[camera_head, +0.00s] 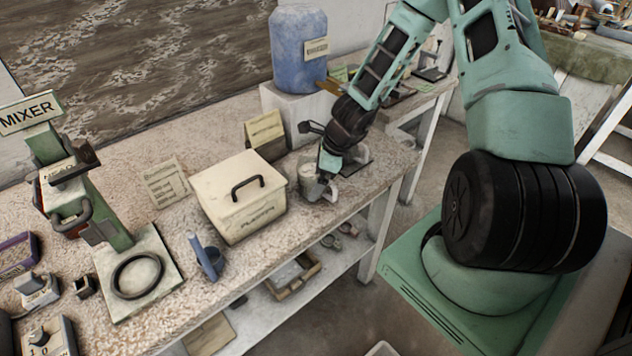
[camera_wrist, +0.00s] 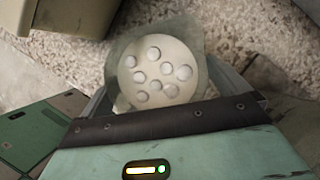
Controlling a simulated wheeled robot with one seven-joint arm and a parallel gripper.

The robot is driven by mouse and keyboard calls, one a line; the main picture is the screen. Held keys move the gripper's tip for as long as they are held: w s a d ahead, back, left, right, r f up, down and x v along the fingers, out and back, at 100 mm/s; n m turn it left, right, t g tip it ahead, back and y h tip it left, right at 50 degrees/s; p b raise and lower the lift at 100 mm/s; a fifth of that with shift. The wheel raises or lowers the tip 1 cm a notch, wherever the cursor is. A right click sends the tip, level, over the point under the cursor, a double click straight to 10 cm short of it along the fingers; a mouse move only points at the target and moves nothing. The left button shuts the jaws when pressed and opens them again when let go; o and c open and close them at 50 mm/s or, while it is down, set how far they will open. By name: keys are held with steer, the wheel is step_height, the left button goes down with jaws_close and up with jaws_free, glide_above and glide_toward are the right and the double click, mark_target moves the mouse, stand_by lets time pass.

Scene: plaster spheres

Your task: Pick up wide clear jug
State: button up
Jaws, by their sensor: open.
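The wide clear jug (camera_head: 307,180) stands on the worktable at its right part, next to the cream box. In the wrist view the jug (camera_wrist: 197,40) is seen from above as a see-through vessel around a pale round surface with several small white balls. My gripper (camera_head: 322,186) is down at the jug, on its right side in the head view. In the wrist view my gripper (camera_wrist: 168,92) is open, with a finger on either side of the jug's near part. Whether the fingers touch the jug I cannot tell. The gripper partly hides the jug.
The cream lidded box (camera_head: 238,196) with a black handle stands close left of the jug. A blue container (camera_head: 298,50) sits on a white block (camera_head: 296,108) behind. A green mixer stand (camera_head: 80,190) is at the left. The table's front edge is close to the jug.

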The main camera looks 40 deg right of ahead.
steer(key=shift+f, duration=0.2)
steer(key=c, duration=1.5)
steer(key=shift+o, duration=0.2)
steer(key=shift+r, duration=0.1)
